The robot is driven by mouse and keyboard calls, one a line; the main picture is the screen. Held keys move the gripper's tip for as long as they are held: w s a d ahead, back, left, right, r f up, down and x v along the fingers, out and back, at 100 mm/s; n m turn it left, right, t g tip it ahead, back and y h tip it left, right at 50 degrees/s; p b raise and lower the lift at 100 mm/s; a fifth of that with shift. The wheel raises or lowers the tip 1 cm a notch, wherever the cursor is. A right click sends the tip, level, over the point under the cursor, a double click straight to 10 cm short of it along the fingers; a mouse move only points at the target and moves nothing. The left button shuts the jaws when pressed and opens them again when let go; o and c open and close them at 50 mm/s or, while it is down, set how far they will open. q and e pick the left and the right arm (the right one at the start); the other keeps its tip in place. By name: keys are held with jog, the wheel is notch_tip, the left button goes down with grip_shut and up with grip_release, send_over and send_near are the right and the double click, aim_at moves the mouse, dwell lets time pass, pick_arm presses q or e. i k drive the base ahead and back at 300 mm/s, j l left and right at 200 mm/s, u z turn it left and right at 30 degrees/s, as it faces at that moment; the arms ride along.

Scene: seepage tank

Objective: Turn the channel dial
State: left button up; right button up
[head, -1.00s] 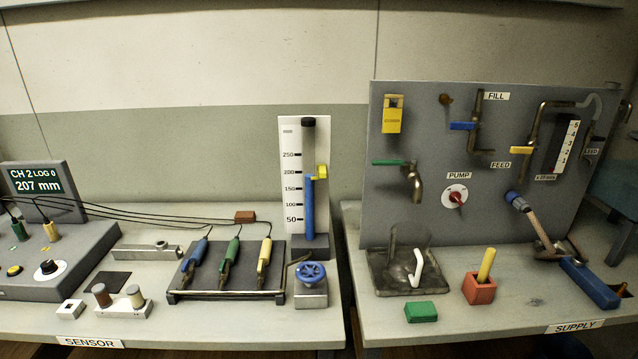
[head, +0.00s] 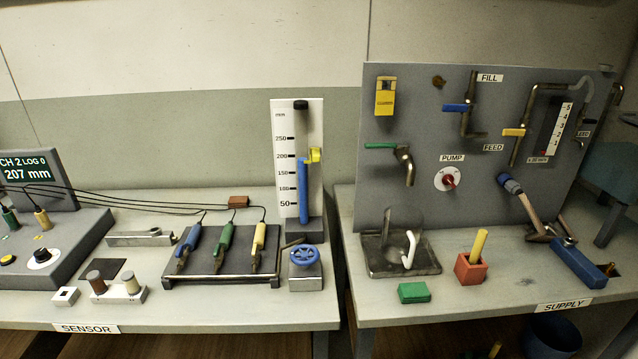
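The channel dial is likely the black knob on a white disc (head: 42,257), on the grey console (head: 75,240) at the left edge of the head view. The knob's exact pointing direction is too small to read. The display (head: 28,172) behind it reads CH 2, LOG 0, 207 mm. A yellow button (head: 8,260) sits left of the knob. Green and yellow plugs stand in the console behind it. Neither of my grippers is in the head view, and nothing touches the dial.
A rack (head: 215,275) with blue, green and yellow probes stands right of the console. Two capped posts (head: 112,288) and a small white block (head: 65,296) lie in front. Black cables run above the table. A gap separates this table from the supply table (head: 510,290).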

aim_at(42, 254)
jog(key=u, duration=1.5)
jog(key=i+j+z, duration=0.1)
jog(key=z, duration=0.25)
jog(key=i+j+z, duration=0.1)
jog(key=z, duration=0.25)
jog(key=j+z, duration=0.4)
jog(key=i+j+z, duration=0.15)
jog(key=j, duration=0.3)
jog(key=j+z, duration=0.15)
jog(key=j, duration=0.25)
